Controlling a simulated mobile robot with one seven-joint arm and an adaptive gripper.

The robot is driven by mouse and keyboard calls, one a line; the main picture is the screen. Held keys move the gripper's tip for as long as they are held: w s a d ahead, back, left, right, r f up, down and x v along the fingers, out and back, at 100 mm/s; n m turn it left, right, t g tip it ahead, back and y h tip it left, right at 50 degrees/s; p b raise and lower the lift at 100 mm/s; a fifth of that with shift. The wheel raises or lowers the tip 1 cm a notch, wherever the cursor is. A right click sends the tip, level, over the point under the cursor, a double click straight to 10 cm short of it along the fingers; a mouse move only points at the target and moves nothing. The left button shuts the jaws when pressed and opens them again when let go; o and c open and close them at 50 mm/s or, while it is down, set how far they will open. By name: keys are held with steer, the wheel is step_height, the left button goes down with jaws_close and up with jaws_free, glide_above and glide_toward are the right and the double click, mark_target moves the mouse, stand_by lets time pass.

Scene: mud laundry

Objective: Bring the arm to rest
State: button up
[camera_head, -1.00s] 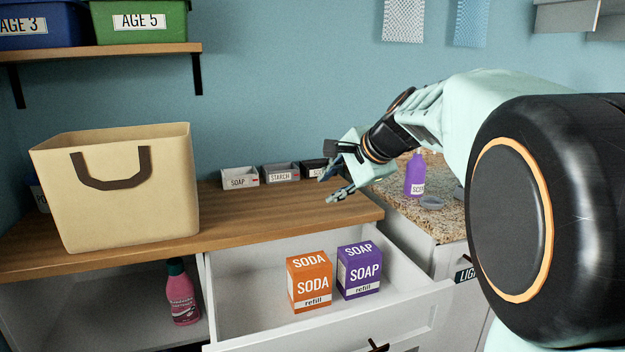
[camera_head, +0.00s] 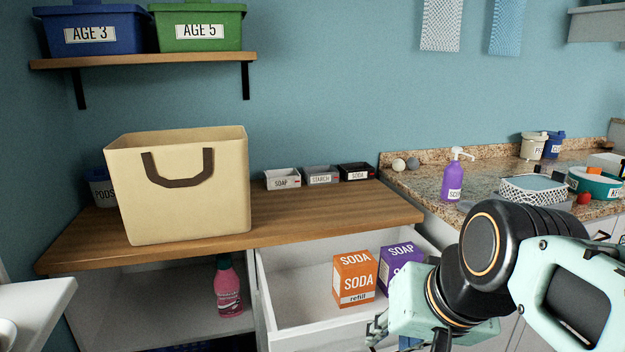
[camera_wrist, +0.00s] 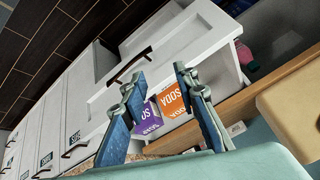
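My arm is folded at the lower right of the head view, with my gripper (camera_head: 408,341) low in front of the open drawer (camera_head: 290,318), partly cut off by the frame's bottom edge. In the wrist view my gripper (camera_wrist: 158,82) has its two fingers spread apart with nothing held between them. The orange soda refill box (camera_head: 354,278) and the purple soap refill box (camera_head: 396,262) stand in the drawer. My arm hides part of the purple box. Both boxes also show beyond the fingers in the wrist view.
A beige bag (camera_head: 190,212) stands on the wooden counter (camera_head: 335,215), with small labelled trays (camera_head: 320,175) behind. A pink bottle (camera_head: 228,290) stands in the open space below. A purple pump bottle (camera_head: 453,182) and a basket (camera_head: 533,190) are on the granite counter. The wooden counter's middle is clear.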

steer(key=s+d+f+n+h+p, duration=0.1)
steer(key=s+f+n+h, duration=0.1)
steer(key=s, duration=0.2)
step_height(320, 180, up, 24)
steer(key=p, duration=2.3)
steer(key=shift+p, duration=0.4)
